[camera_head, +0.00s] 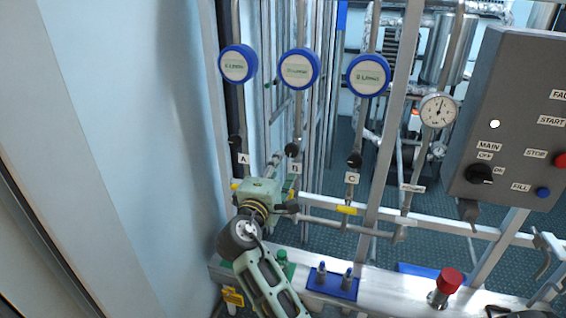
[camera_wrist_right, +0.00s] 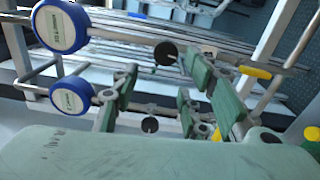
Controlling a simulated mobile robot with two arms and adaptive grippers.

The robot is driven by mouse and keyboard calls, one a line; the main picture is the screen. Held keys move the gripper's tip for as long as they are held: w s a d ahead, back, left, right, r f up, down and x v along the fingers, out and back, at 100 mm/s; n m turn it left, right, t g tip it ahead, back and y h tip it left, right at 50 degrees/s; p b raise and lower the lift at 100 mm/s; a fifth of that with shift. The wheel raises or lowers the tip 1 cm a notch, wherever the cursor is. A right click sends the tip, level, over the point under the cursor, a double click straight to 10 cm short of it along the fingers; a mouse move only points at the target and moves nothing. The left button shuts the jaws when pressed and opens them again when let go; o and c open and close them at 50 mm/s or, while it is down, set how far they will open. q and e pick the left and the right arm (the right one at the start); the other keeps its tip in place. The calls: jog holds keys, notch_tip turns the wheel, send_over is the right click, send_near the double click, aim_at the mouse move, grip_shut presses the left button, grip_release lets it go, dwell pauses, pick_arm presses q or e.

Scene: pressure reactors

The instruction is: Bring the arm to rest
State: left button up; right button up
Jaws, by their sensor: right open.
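My right arm comes up from the bottom in the head view. Its green gripper (camera_head: 288,196) is in front of the pipe frame, near the lower parts of the lines labelled A and B (camera_head: 294,168). In the right wrist view the gripper (camera_wrist_right: 168,88) has its green-padded fingers spread apart. A black knob (camera_wrist_right: 165,53) and a pipe show behind and between the fingers. I see no object held. Whether the fingers touch any pipe is unclear. My left gripper is not in view.
Blue-rimmed round gauges (camera_head: 299,69) top the pipes. A yellow handle (camera_head: 347,210) sits low on line C. A grey control box (camera_head: 515,120) is at the right. A red knob (camera_head: 450,281) and a blue block (camera_head: 332,284) are on the front ledge. A pale wall (camera_head: 130,150) stands left.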

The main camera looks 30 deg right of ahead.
dwell(0.5)
jog(key=w+a+f+n+y+b, duration=0.1)
jog(key=a+f+y, duration=0.2)
jog(key=f, duration=0.9)
jog(key=a+f+n+y+b, duration=0.1)
jog(key=a+f+y, duration=0.15)
jog(key=f, duration=1.05)
jog(key=s+a+f+g+y+b, duration=0.15)
jog(key=s+f, duration=0.35)
jog(key=f, duration=0.6)
jog(key=s+a+f+g+y, duration=0.25)
jog(key=s+f, duration=0.25)
jog(key=f, duration=0.7)
jog(key=s+a+f+m+g+y+b, duration=0.2)
jog(key=s+f+m+g+y, duration=0.1)
jog(key=s+f, duration=1.45)
jog(key=s+f+m+g+b, duration=0.1)
jog(key=s+f, duration=0.4)
jog(key=s, duration=0.8)
jog(key=s+f+m+g+y+b, duration=0.1)
jog(key=s+f+m, duration=0.3)
jog(key=s, duration=1)
notch_tip(320, 180, down, 2)
jog(key=shift+s+d+f+m+g, duration=0.25)
jog(key=shift+d+m+g, duration=0.1)
jog(key=shift+g, duration=0.55)
